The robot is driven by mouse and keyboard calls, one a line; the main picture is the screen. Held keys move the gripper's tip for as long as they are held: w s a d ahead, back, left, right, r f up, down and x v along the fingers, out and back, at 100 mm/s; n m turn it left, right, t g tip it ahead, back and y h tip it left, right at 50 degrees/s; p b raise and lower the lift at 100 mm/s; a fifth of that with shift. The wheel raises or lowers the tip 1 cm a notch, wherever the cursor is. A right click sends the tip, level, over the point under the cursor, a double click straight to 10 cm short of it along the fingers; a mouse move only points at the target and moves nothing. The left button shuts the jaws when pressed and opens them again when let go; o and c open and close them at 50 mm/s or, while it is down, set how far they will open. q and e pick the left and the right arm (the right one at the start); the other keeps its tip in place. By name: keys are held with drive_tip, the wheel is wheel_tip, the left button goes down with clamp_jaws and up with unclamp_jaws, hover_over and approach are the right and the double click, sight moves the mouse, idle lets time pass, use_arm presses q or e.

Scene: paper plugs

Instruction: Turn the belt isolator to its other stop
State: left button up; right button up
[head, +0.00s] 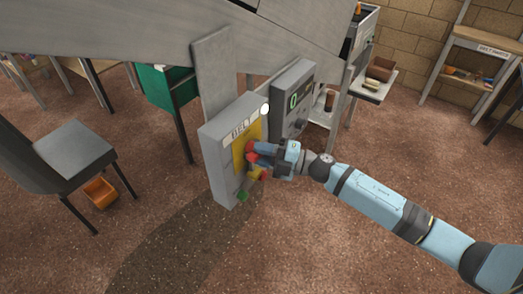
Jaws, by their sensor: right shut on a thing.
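A grey control box (216,165) with a label beginning "BELT" stands upright under the large grey sloping structure. Its front has a yellow plate (238,158), on which the red belt isolator handle (252,157) sits. My right gripper (258,160) reaches in from the right and is shut on the isolator handle. The fingers and wrist cover much of the handle, so its exact angle and the stop marks cannot be made out. My left gripper is not in view.
A green button (243,196) is low on the box and a white round lamp (264,109) is at its top. A second grey panel (292,100) with a green display stands just behind. The front floor is clear.

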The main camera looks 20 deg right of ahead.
drive_tip(key=shift+n+h+p, duration=0.3)
drive_tip(key=shift+n+p, duration=0.05)
drive_tip(key=shift+n, duration=0.65)
drive_tip(key=shift+n+g, duration=0.3)
drive_tip(key=shift+f, duration=0.1)
drive_tip(key=o, duration=0.8)
